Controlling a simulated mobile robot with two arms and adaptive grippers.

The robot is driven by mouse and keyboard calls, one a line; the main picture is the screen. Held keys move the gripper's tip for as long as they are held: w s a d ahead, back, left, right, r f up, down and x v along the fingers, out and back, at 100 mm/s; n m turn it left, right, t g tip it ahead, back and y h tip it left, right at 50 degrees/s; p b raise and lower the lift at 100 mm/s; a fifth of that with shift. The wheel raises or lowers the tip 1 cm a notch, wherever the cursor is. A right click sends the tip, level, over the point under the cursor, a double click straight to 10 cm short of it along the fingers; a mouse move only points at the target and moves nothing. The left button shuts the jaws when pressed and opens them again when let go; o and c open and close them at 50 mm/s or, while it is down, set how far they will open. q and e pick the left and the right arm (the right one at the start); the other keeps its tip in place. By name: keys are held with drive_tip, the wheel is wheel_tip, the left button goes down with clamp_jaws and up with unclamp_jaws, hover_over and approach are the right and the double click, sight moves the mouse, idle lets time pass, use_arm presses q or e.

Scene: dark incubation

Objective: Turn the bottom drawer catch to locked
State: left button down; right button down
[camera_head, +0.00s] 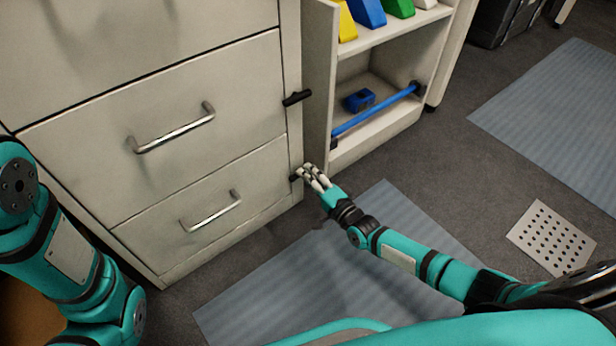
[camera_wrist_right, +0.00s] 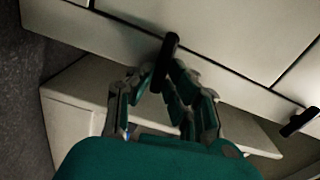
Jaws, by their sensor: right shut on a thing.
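The bottom drawer (camera_head: 185,205) is the lower drawer of the pale cabinet and looks closed. Its catch (camera_head: 293,178) is a small black bar on the cabinet's right front edge, mostly hidden by my fingers in the head view. In the right wrist view the catch (camera_wrist_right: 168,55) shows as a black bar with its near end between my fingertips. My right gripper (camera_head: 305,177), also in the right wrist view (camera_wrist_right: 161,88), is shut on this catch. I cannot tell the catch's exact angle. My left arm enters at the left; its gripper is out of view.
Another black catch (camera_head: 297,98) sits higher on the same edge, beside the upper drawer. Metal handles (camera_head: 172,130) stick out from the drawer fronts. An open shelf unit (camera_head: 386,135) with a blue bar stands close on the right. Ribbed mats and a perforated plate (camera_head: 552,238) lie on the floor.

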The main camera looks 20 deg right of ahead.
drive_tip(key=shift+f+m, duration=0.1)
drive_tip(key=shift+m, duration=0.4)
drive_tip(key=c, duration=1.3)
unclamp_jaws()
drive_tip(key=v, duration=1.2)
